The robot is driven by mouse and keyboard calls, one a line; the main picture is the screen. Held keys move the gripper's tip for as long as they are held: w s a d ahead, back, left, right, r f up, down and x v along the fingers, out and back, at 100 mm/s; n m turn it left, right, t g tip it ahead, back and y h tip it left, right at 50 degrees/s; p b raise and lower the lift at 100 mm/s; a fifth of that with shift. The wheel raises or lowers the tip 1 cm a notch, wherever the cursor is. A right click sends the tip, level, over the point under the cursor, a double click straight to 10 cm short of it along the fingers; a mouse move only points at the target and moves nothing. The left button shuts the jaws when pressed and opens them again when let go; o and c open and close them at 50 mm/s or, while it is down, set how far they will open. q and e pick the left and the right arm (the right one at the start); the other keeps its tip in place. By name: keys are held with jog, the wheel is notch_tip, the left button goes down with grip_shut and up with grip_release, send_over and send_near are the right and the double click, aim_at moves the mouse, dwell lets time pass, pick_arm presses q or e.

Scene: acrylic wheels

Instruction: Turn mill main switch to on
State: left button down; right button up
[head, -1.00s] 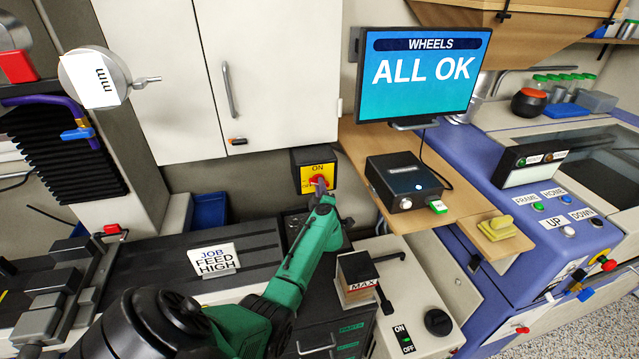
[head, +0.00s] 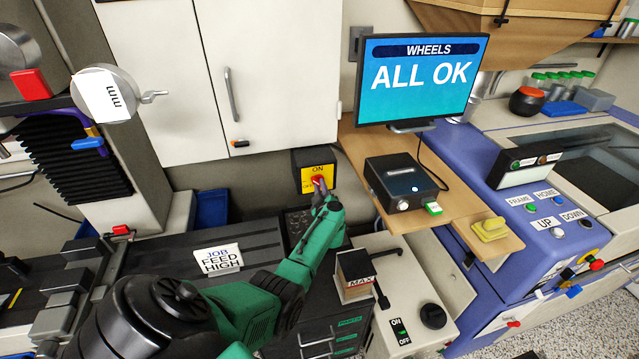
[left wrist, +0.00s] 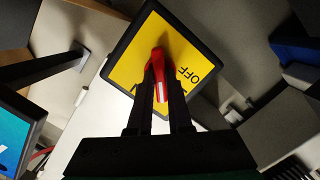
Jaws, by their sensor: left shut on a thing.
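The mill main switch is a yellow plate in a dark box (head: 314,158) on the wall below the white cabinet. Its red handle (head: 317,181) sits in the middle, under the printed word ON. In the left wrist view the red handle (left wrist: 159,62) has a white stripe toward its lower end, and OFF is printed to its right. My left gripper (left wrist: 158,88) is shut on the red handle, with a finger on either side. In the head view my green left arm reaches up to the switch and covers part of it. My right gripper is not in view.
A monitor (head: 415,78) reading ALL OK stands to the right, above a wooden shelf with a black box (head: 404,182). A small block stand labelled MAX (head: 355,276) is close to my left forearm. A JOB FEED HIGH sign (head: 219,258) stands left.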

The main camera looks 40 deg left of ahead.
pick_arm(q)
jog(key=shift+f, duration=0.1)
jog(key=m+g+p, duration=0.1)
jog(key=m+p, duration=0.1)
jog(key=m, duration=0.5)
jog(key=shift+w+d+g+y, duration=0.1)
jog(key=shift+d+g+y, duration=0.05)
jog(key=shift+g+y, duration=0.2)
jog(key=c, duration=1.1)
grip_release()
jog(key=shift+m, duration=0.4)
jog(key=shift+c, duration=0.2)
jog(key=o, duration=0.4)
